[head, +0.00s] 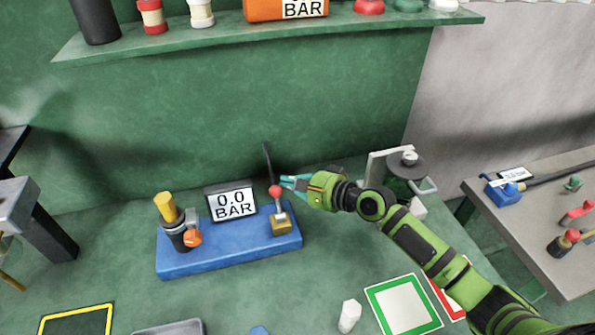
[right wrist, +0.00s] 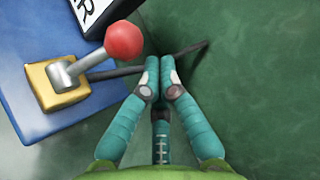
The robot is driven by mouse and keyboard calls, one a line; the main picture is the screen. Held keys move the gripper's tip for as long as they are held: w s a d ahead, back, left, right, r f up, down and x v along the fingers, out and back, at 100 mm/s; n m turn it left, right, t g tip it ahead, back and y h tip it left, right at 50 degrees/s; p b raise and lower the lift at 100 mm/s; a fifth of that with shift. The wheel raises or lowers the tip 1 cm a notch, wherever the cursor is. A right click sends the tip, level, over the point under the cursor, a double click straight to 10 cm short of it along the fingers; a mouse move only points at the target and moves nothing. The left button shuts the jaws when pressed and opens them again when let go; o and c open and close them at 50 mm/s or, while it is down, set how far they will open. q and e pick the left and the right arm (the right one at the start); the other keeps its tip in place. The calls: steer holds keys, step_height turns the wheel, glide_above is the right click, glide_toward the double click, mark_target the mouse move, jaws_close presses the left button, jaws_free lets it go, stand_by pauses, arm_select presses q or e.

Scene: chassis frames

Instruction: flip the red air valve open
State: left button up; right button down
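The red air valve has a red ball knob (head: 275,191) on a grey lever, rising from a brass-yellow block (head: 281,226) at the right end of the blue base (head: 215,255). In the right wrist view the red knob (right wrist: 124,41) is at upper left, with its lever slanting up from the yellow block (right wrist: 55,86). My right gripper (head: 287,182) is just right of the knob; its teal fingertips (right wrist: 161,73) are together with nothing visible between them. They look apart from the knob in the wrist view. My left gripper is not in view.
A display reading 0.0 BAR (head: 232,202) and a yellow-topped dark cylinder (head: 169,218) with an orange knob stand on the base. A dark hose (right wrist: 190,50) runs behind my right fingertips. A grey disc fixture (head: 406,165) stands behind my right arm.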

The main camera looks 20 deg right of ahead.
steer(key=shift+s+a+r, duration=0.15)
steer(key=shift+s, duration=0.1)
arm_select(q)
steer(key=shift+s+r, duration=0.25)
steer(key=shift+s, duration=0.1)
arm_select(e)
steer(key=shift+a, duration=0.1)
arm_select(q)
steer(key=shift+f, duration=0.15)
